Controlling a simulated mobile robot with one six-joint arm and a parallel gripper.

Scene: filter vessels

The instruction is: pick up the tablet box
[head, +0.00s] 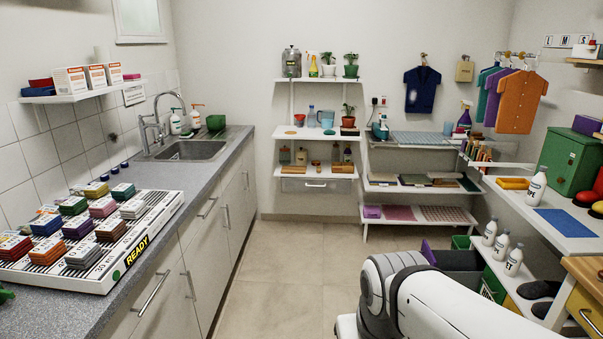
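No box with a readable tablet label shows. White boxes with orange print (70,80) stand in a row on the wall shelf at the upper left; their lettering is too small to read, and I cannot tell if one is the tablet box. My white arm enters at the lower right, over the floor. My gripper is not in view.
A white rack marked READY (104,275) with several coloured stacks covers much of the left counter (195,183). A sink (190,150) lies beyond it. Shelves (315,175) stand at the back. White bottles (490,232) stand at the right. The middle floor (285,270) is clear.

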